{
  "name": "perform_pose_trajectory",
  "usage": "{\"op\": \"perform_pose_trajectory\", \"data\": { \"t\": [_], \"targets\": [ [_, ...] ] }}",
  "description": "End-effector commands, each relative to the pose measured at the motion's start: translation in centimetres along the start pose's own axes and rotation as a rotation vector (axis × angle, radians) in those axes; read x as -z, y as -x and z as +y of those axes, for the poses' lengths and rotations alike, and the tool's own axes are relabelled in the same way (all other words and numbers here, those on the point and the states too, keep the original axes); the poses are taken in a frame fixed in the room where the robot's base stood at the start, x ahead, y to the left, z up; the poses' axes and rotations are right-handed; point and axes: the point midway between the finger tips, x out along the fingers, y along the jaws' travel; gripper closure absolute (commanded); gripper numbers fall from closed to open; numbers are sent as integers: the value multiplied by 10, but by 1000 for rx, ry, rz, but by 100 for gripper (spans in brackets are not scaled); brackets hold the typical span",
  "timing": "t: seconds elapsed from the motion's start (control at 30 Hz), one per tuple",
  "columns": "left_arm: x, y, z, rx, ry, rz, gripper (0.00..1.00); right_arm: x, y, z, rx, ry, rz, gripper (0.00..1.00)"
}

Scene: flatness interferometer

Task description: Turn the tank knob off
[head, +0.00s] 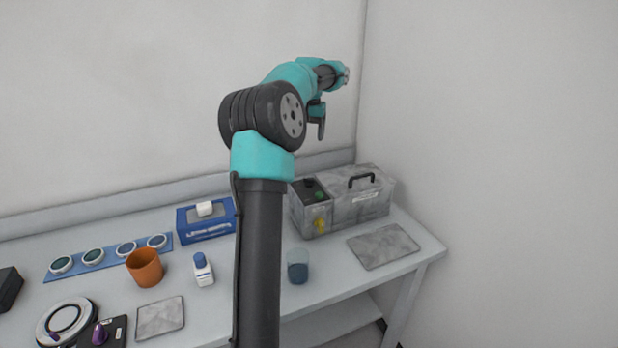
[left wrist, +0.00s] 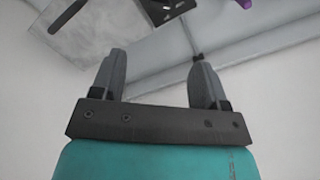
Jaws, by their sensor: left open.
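The tank (head: 350,213) seems to be the mottled grey metal box with a black handle at the back right of the bench. A yellow knob-like part (head: 320,223) is on its left front, and a green part (head: 320,197) is by its black top panel; I cannot tell which is the tank knob. My left gripper (head: 321,130) hangs in the air above the tank, apart from it. In the left wrist view its two fingers (left wrist: 160,85) are wide apart with nothing between them. My right gripper is not in view.
A glass (head: 298,267) of dark liquid stands in front of the tank. A flat grey plate (head: 384,246) lies right of it. A blue box (head: 206,221), a small bottle (head: 203,270) and an orange cup (head: 145,267) stand left. A wall rises behind the bench.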

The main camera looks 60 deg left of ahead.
Motion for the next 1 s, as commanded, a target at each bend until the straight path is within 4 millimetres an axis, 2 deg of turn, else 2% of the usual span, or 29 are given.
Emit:
{"op": "perform_pose_trajectory", "data": {
  "t": [0.8,1.0],
  "targets": [
    [-1,-135,0,0,0,-4,32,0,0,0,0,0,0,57],
    [0,-156,0,0,-1,-1,32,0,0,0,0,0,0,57]
  ]
}}
